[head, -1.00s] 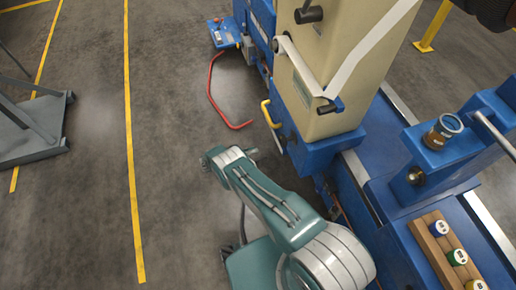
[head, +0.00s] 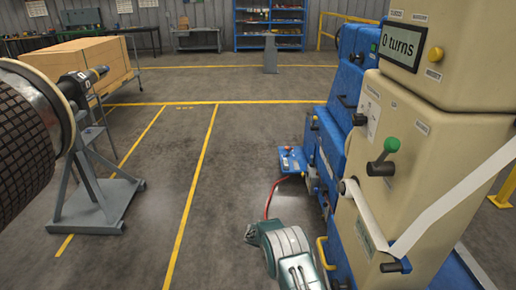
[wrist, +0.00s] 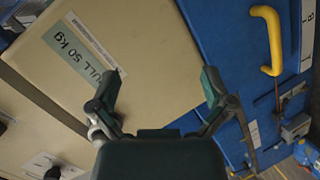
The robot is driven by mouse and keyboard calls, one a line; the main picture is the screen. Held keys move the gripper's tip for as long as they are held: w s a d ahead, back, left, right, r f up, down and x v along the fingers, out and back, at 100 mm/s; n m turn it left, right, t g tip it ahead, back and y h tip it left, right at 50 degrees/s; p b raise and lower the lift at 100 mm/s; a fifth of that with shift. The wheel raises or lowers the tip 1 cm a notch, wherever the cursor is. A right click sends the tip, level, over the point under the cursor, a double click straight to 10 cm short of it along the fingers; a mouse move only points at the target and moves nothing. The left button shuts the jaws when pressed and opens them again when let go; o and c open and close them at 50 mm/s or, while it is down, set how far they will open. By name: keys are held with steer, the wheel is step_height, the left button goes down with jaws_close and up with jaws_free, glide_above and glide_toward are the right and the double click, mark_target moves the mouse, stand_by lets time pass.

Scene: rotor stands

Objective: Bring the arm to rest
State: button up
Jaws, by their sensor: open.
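My gripper (wrist: 158,90) is open in the wrist view, its two dark green fingers spread wide with nothing between them. Behind the fingers is the beige housing (wrist: 135,45) of the machine, with a label ending in "ULL 50 kg" (wrist: 88,42). I cannot tell the exact gap to the housing. In the head view my teal and white arm (head: 285,255) is at the bottom edge, close to the left side of the machine (head: 405,165). The gripper itself cannot be made out there.
A yellow handle (wrist: 268,40) sits on a blue panel to the right in the wrist view. A grey stand (head: 95,200) is at left. Open floor (head: 230,190) lies between.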

steer(key=s+d+r+n+t+y, duration=0.1)
steer(key=s+r+y, duration=0.35)
steer(key=r, duration=0.95)
steer(key=s+r+n+y, duration=0.25)
steer(key=s+r, duration=0.25)
steer(key=r, duration=0.9)
steer(key=s+a+r+n+t+y, duration=0.1)
steer(key=s+r+t+y, duration=0.2)
steer(key=s, duration=0.9)
steer(key=s+a+r+n+t+y, duration=0.1)
steer(key=s+r, duration=0.5)
steer(key=s, duration=0.7)
steer(key=n+t+y, duration=0.1)
steer(key=t+y, duration=0.1)
steer(key=y, duration=0.1)
steer(key=shift+s+a+t, duration=0.25)
steer(key=shift+a+t, duration=0.05)
steer(key=shift+a, duration=0.1)
